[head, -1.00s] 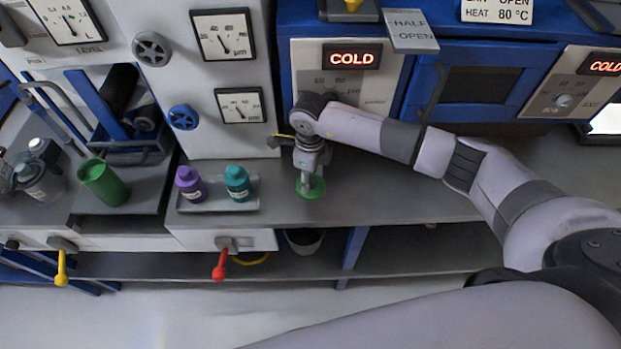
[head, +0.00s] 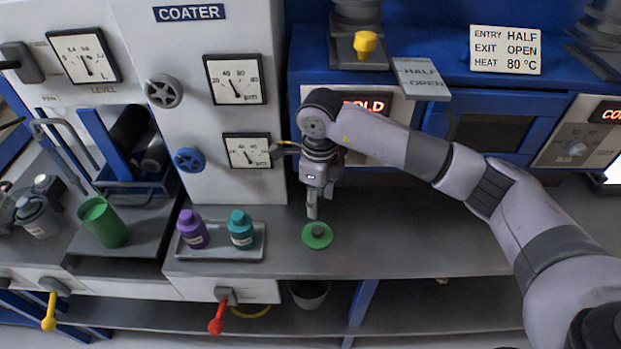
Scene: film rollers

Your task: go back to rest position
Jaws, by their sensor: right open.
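My right gripper (head: 312,212) points down over the grey counter, in front of the blue oven unit. It is open and empty. Just below its fingertips a green round lid (head: 317,236) with a dark knob lies flat on the counter, apart from the fingers. My right arm comes in from the right edge. My left gripper is not in view.
A grey tray (head: 257,255) holds a purple bottle (head: 193,230) and a teal bottle (head: 241,229). A green cup (head: 103,222) stands further left. A yellow lever (head: 49,312) and a red lever (head: 216,318) stick out in front. The counter right of the lid is clear.

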